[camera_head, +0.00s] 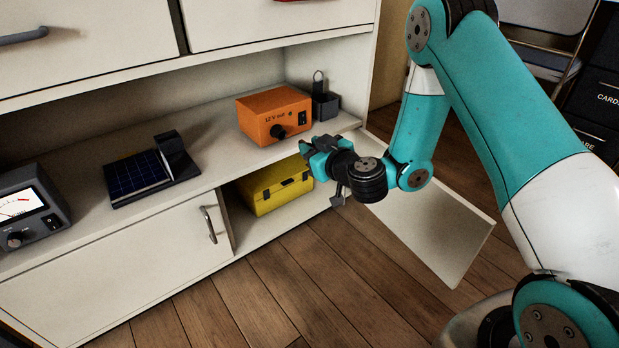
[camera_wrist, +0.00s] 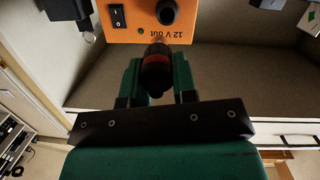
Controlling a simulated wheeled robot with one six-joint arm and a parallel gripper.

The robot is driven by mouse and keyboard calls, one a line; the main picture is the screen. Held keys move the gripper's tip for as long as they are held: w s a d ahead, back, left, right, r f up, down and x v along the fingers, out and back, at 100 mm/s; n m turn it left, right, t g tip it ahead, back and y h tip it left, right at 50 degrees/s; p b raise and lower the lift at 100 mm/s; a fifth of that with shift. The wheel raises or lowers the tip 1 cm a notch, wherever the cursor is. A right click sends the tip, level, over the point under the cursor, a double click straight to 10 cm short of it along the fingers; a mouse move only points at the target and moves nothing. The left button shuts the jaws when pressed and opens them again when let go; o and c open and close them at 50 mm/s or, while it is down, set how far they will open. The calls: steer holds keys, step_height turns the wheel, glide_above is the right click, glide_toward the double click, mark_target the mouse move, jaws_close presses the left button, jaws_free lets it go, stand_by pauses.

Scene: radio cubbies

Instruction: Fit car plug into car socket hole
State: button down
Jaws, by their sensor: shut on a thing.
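An orange box (camera_head: 274,115) marked "12 V out" stands on the shelf. Its front carries a round black fitting (camera_head: 277,132) and a black switch (camera_head: 302,118). In the wrist view the box (camera_wrist: 140,22) is upside down, with the round fitting (camera_wrist: 166,12) at the top edge. My gripper (camera_head: 312,152) is in front of and below the box's right side. In the wrist view its green fingers are shut on a dark plug with a red band (camera_wrist: 155,72). The plug's tip points toward the box's lettering. Contact with the box cannot be told. The plug is hidden in the head view.
A yellow case (camera_head: 275,187) sits in the open compartment below, beside an open cupboard door (camera_head: 430,228). A black holder (camera_head: 324,104) stands right of the box. A solar panel (camera_head: 140,175) and a meter (camera_head: 28,210) are further left on the shelf.

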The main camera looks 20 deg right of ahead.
steer(key=shift+a+f+n+b, duration=0.2)
steer(key=shift+f+n+b, duration=0.1)
steer(key=shift+f, duration=0.45)
steer(key=shift+r, duration=0.1)
steer(key=shift+y+b, duration=0.3)
steer(key=shift+b, duration=0.05)
steer(key=shift+w+r+p, duration=0.1)
steer(key=shift+r+p, duration=0.15)
steer(key=shift+p, duration=0.35)
steer(key=shift+w+a+r+p, duration=0.1)
steer(key=shift+w+a+p, duration=0.1)
steer(key=shift+w+p, duration=0.5)
steer(key=p+x, duration=0.1)
steer(key=p, duration=0.2)
steer(key=p+x, duration=0.2)
steer(key=p, duration=0.1)
steer(key=shift+a+r+p, duration=0.1)
steer(key=shift+r+p, duration=0.05)
steer(key=shift+p, duration=0.15)
steer(key=shift+w+a+p, duration=0.15)
steer(key=shift+w+p, duration=0.35)
steer(key=shift+p, duration=0.55)
steer(key=shift+f, duration=0.25)
